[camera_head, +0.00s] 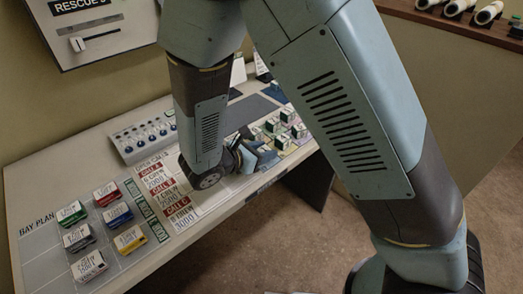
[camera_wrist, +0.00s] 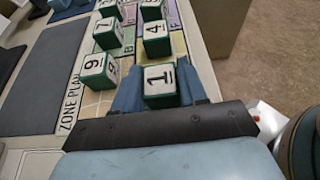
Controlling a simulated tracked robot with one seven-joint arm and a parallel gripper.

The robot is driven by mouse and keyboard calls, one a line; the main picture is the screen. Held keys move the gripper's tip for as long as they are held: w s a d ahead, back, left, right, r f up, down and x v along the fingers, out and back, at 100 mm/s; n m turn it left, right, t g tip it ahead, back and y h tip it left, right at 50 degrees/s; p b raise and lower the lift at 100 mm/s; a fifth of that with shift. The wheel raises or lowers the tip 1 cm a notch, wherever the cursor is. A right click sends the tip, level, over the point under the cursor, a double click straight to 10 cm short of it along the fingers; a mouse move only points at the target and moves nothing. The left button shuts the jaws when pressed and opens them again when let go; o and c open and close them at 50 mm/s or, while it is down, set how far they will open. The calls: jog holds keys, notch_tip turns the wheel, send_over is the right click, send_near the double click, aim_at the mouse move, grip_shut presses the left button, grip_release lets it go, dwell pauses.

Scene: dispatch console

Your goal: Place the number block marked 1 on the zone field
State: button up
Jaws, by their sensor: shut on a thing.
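The number block marked 1 (camera_wrist: 160,79), green with a white top, sits between the two blue fingers of my gripper (camera_wrist: 158,88) in the wrist view. The gripper is shut on it. In the head view my gripper (camera_head: 258,157) is over the front part of the console, largely hidden by my arm. The zone plan (camera_wrist: 88,100) lies beside and beyond the block, with coloured, lettered fields. Blocks marked 9 (camera_wrist: 99,71), 7 (camera_wrist: 108,33) and 4 (camera_wrist: 156,39) stand on it close by. Whether the held block touches the surface I cannot tell.
Dark grey pads (camera_wrist: 42,80) lie left of the zone plan. In the head view, several labelled blocks stand on the bay plan (camera_head: 38,222), with call cards (camera_head: 152,178) and a knob panel (camera_head: 148,135) nearby. The console's front edge drops to brown floor.

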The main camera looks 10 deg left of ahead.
jog(key=shift+f, duration=0.1)
jog(key=o, duration=1)
jog(key=v, duration=1.2)
jog(key=shift+d+r, duration=0.1)
jog(key=shift+r, duration=0.1)
